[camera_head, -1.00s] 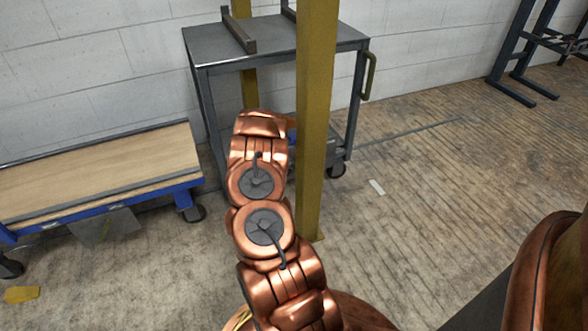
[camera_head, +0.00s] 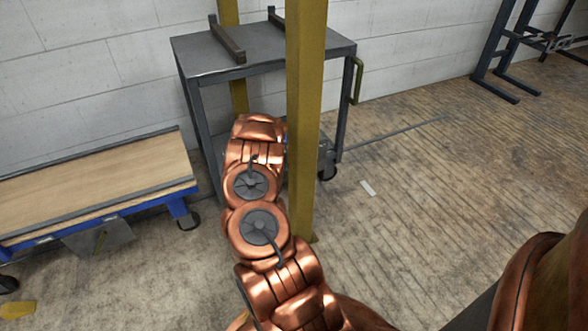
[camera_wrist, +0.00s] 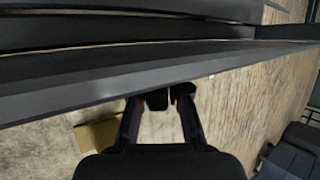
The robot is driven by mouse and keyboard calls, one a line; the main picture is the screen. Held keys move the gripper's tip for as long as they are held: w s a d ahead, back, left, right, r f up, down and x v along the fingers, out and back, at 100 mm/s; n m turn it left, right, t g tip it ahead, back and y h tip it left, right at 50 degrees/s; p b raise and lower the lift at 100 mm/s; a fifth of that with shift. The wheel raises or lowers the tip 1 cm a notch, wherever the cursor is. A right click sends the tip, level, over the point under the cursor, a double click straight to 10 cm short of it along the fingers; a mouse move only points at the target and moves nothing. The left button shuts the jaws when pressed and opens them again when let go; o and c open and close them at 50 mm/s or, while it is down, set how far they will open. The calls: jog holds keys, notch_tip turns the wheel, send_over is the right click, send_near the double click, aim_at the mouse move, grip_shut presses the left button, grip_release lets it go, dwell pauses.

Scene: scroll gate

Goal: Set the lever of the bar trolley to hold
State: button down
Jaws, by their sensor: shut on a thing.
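The bar trolley (camera_head: 265,48) is a grey frame cart by the wall in the head view, with two dark bars on its top and a green handle at its right. My arm reaches toward its lower front and hides my gripper there. In the wrist view, my gripper (camera_wrist: 170,98) is under a long grey edge (camera_wrist: 150,82). Its fingertips are closed on a small dark piece just below that edge, which seems to be the lever. Its shape and setting are mostly hidden.
A yellow post (camera_head: 306,120) stands close to the right of my arm, in front of the trolley. A low blue cart (camera_head: 180,207) with a wooden top is at the left.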

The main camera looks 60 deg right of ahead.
jog(key=shift+d+r, duration=0.1)
dwell(0.3)
jog(key=c, duration=1.1)
grip_release()
jog(key=shift+s, duration=0.1)
jog(key=shift+r, duration=0.1)
jog(key=shift+v, duration=5.9)
jog(key=shift+d, duration=0.1)
